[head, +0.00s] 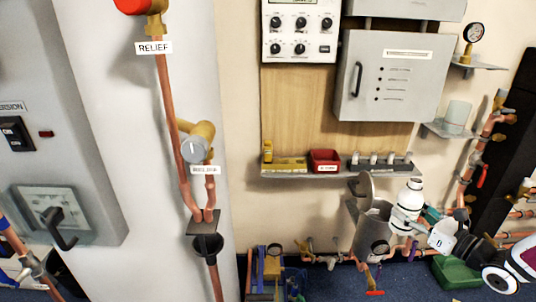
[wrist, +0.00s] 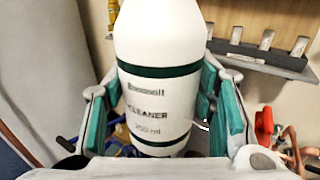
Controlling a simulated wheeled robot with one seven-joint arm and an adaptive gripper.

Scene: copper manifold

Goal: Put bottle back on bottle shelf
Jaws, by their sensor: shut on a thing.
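A white bottle (head: 409,197) with dark green bands is held upright in the head view, at the right of centre. In the wrist view the bottle (wrist: 157,100) fills the middle, its label reading "CLEANER" and "250 ml"; its top is cut off. My gripper (head: 428,215) is shut on the bottle, with teal fingers on both sides of its body. A long wall shelf (head: 330,173) is behind and to the left of the bottle, and a small wall shelf (head: 447,130) is above and to the right. I cannot tell which is the bottle shelf.
The long shelf carries a yellow tray (head: 289,164), a red bin (head: 325,161) and a dark rack (head: 380,166) with several pale-topped items. A whitish cylinder (head: 458,112) stands on the small shelf. A grey metal container (head: 371,234) is close beside the bottle. Copper pipes line the right.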

